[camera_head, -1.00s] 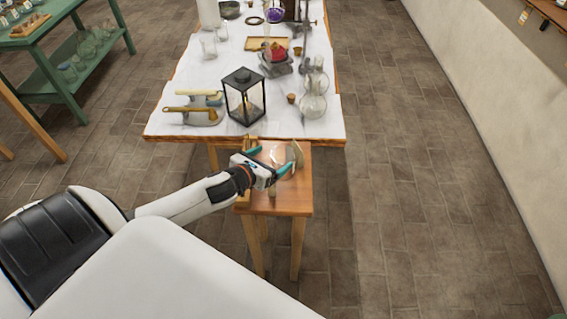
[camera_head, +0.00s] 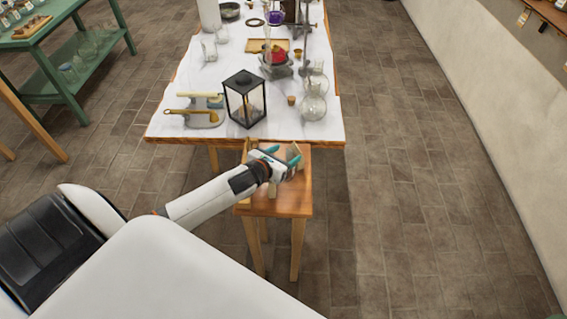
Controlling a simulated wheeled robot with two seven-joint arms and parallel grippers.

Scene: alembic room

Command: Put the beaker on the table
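My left gripper (camera_head: 284,155) is over the small wooden stool (camera_head: 290,200) in front of the long table (camera_head: 245,134). Its two teal-tipped fingers are apart. A faint clear glass shape, likely the beaker (camera_head: 283,151), shows between or just beyond the fingers; the hand hides most of it, and I cannot tell whether the fingers touch it. The long table has a white cloth and stands behind the stool. My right gripper is not in view.
Wooden upright pieces stand at the stool's edges. A black lantern (camera_head: 245,98), a scale-like tray (camera_head: 203,116) and a round glass flask (camera_head: 313,104) are near the table's front. The cloth's front right corner is fairly clear. A green shelf (camera_head: 85,60) stands left.

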